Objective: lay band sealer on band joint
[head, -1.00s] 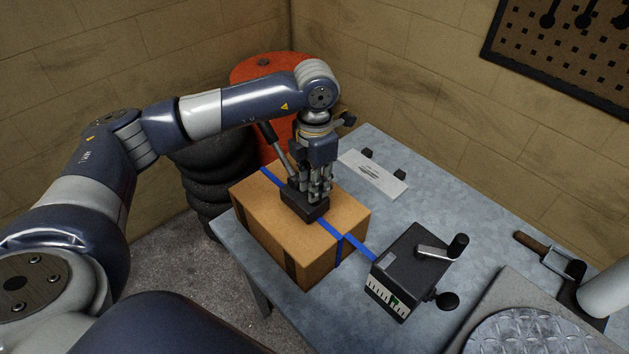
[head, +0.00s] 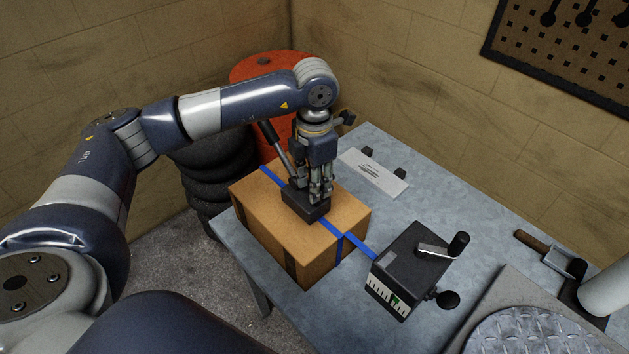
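The band sealer (head: 298,203) is a black block with a long lever handle slanting up to the left. It sits on top of the cardboard box, over the blue band (head: 333,229). My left gripper (head: 318,196) points straight down at the sealer's right part, with its fingers close together at the block. Whether the fingers grip it is hard to see. The band joint is not visible; the sealer and gripper cover that stretch of band. The cardboard box (head: 262,225) stands on the metal table. My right gripper is not in view.
A black tensioner (head: 410,272) with a crank and a scale stands right of the box, joined to the band. A white plate (head: 374,174) lies behind. A grey table (head: 450,215) has free room at the back right. Tyres (head: 208,180) and an orange drum (head: 262,70) stand behind the table.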

